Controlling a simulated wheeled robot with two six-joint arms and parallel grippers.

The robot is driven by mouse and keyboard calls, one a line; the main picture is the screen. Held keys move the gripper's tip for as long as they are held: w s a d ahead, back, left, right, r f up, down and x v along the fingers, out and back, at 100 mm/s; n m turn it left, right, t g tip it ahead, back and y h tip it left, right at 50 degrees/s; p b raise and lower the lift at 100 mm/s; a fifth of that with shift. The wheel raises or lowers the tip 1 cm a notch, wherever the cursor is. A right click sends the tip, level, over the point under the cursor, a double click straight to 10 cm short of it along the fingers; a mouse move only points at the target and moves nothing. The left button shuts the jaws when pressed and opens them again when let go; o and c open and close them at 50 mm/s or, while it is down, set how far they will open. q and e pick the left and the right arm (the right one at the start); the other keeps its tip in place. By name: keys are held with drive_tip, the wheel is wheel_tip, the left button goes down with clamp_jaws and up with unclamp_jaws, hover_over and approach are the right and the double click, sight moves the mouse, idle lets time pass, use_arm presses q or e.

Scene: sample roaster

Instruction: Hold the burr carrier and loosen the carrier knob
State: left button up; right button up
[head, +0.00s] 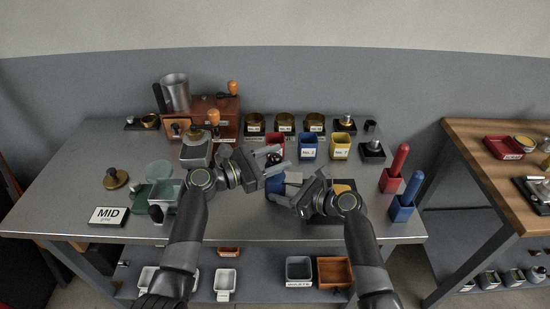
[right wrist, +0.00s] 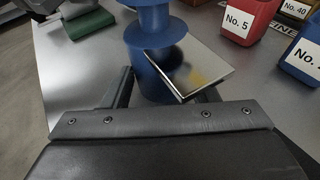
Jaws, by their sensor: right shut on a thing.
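The blue burr carrier (head: 274,185) stands upright near the table's front middle. In the right wrist view it is a blue spool-like body (right wrist: 152,50) with a wide flange. My right gripper (head: 281,189) is shut on its lower body, one finger on each side. My left gripper (head: 281,160) is above and behind the carrier, its two fingers spread apart with nothing clearly between them. The carrier's top and its knob are hidden or out of frame.
Behind are a blue bin (head: 308,152), a yellow bin (head: 340,152) and a red No. 5 bin (right wrist: 245,20). A wooden grinder (head: 222,112) stands at the back left, a MID sign (head: 108,216) at the front left. Red (head: 391,181) and blue (head: 403,208) holders stand right.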

use_arm(q)
drive_tip(key=c, duration=0.7)
drive_tip(key=shift+n+t+y, duration=1.3)
drive_tip(key=shift+n+t, duration=0.3)
drive_tip(key=shift+t, duration=0.3)
drive_tip(key=o, duration=1)
drive_tip(key=shift+c, duration=0.2)
drive_tip(key=shift+s, duration=0.1)
drive_tip(key=v, duration=1.2)
